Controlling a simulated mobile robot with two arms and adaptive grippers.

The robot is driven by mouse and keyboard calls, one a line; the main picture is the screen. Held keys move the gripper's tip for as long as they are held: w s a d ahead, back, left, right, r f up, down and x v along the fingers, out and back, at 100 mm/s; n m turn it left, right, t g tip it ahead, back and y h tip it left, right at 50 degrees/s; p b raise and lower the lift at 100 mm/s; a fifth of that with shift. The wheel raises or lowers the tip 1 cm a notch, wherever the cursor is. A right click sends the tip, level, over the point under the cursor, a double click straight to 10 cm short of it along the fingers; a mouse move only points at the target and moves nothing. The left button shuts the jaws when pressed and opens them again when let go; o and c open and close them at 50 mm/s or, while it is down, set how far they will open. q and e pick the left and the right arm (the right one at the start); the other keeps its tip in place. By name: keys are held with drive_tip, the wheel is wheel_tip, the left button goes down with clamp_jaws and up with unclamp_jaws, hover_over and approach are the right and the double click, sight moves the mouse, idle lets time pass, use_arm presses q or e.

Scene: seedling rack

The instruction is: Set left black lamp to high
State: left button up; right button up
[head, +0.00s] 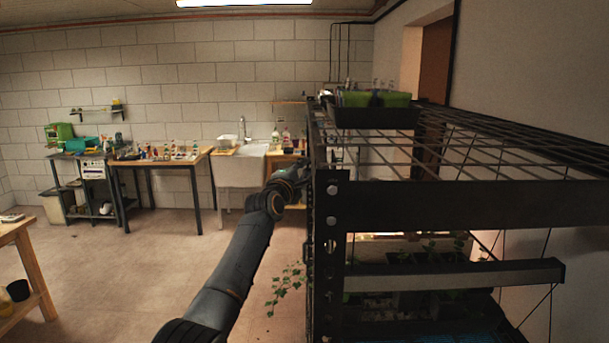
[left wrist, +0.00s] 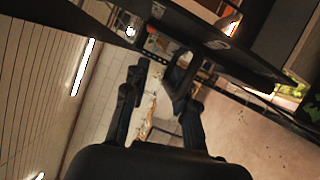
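My left arm reaches forward to the left side of a black metal rack (head: 327,230) in the head view. Its gripper end is partly hidden at the rack's corner post. In the left wrist view my left gripper (left wrist: 160,72) has its two fingers apart, with nothing seen between them. A long dark bar (left wrist: 222,50) with a small pale mark crosses just beyond the fingertips; I cannot tell whether it is the lamp or a rack beam, nor whether a finger touches it. No lamp switch or setting is readable. My right gripper is not in view.
A black tray (head: 375,118) with green contents sits on the rack's wire top. Leafy plants (head: 287,288) show at the rack's left foot. A sink (head: 240,168) and a cluttered table (head: 160,160) stand along the back wall.

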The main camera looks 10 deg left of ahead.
use_arm(q)
drive_tip(key=shift+f, duration=0.15)
drive_tip(key=shift+s+d+f, duration=0.1)
drive_tip(key=shift+s+f, duration=0.05)
drive_tip(key=shift+s, duration=0.3)
drive_tip(key=r+v, duration=0.1)
drive_tip(key=v, duration=1)
drive_tip(key=shift+f, duration=0.35)
